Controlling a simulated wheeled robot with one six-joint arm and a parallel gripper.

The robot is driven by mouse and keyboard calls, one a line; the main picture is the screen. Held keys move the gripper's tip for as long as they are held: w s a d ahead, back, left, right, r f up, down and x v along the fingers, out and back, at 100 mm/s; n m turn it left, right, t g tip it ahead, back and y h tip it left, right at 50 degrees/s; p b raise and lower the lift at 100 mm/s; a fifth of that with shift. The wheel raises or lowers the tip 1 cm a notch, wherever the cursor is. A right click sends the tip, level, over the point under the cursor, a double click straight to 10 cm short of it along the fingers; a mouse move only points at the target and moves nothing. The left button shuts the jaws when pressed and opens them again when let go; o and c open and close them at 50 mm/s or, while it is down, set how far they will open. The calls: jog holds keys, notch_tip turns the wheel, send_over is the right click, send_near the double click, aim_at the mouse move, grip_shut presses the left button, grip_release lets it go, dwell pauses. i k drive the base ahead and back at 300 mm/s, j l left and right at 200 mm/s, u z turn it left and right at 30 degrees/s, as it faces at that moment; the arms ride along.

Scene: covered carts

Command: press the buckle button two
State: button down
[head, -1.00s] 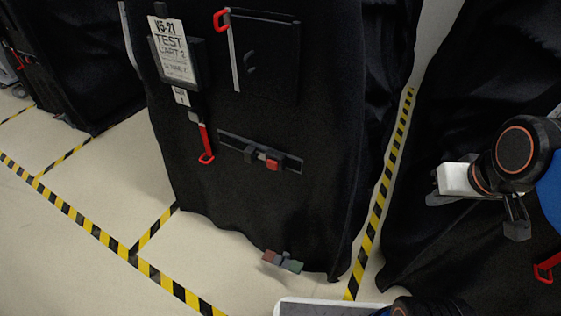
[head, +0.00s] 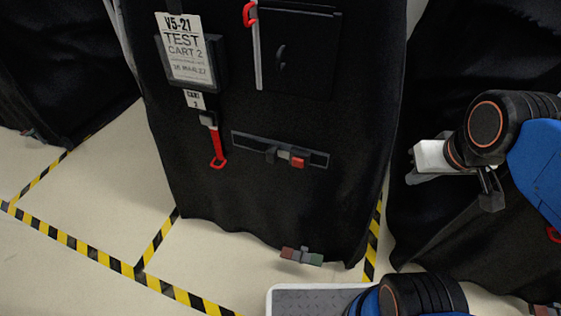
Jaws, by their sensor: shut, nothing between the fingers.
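The buckle (head: 272,155) is a dark fitting on a grey horizontal strip on the front of the black covered cart (head: 300,205) whose label reads TEST CART 2. Its red button (head: 298,160) sits at the right end of the fitting, facing me. My gripper (head: 413,170) is to the right of the buckle, well apart from it and not touching the cart. It is shut and empty. Its fingertips are small and partly hard to make out against the dark cover behind.
A red pull strap (head: 217,150) hangs left of the buckle, below the label (head: 187,50). A dark panel (head: 295,55) with a red-ended strap is above. A red-green clip (head: 302,256) is at the hem. Another covered cart (head: 465,80) stands right. Striped tape marks the floor.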

aim_at(298, 162)
jog(key=j+z, duration=0.1)
jog(key=j, duration=1.2)
jog(key=j+z, duration=0.1)
jog(key=j, duration=1.2)
jog(key=k+j+z, duration=0.1)
jog(key=j, duration=1.2)
jog(key=k+j+z, duration=0.15)
jog(key=k+l+z, duration=0.6)
jog(key=z, duration=0.15)
jog(key=l, duration=0.1)
